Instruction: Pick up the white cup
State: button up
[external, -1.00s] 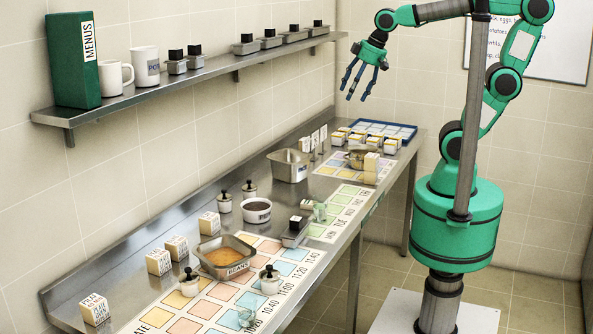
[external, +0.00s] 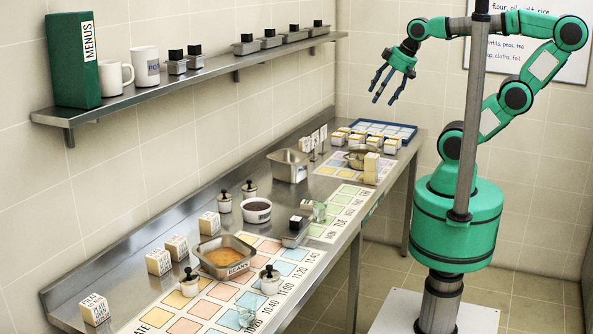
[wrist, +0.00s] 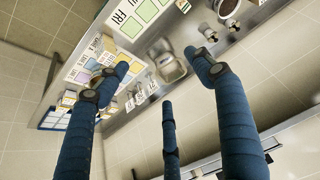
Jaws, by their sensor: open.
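My gripper (external: 381,97) is open and empty, in the air right of the shelf's far end and well apart from both cups. Its blue fingers are spread in the wrist view (wrist: 160,80), with nothing between them. I cannot make out either white cup in the wrist view.
The shelf (external: 210,82) also holds a green menu box (external: 75,60) and several small black-topped containers. Below is a steel counter (external: 130,262) with a beans pan (external: 226,262), a dark-filled bowl (external: 257,211), a metal pan (external: 289,167) and a blue tray (external: 405,133).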

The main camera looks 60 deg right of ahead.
jog(key=shift+w, duration=0.1)
jog(key=m+g+p, duration=0.5)
jog(key=g+p, duration=0.1)
jog(key=p, duration=0.7)
send_over(250, 194)
jog(key=w+d, duration=0.2)
jog(key=f, duration=3.2)
jog(key=shift+s+d+f, duration=0.15)
jog(key=shift+s+f, duration=0.05)
jog(key=shift+f, duration=0.35)
jog(key=shift+f, duration=1.2)
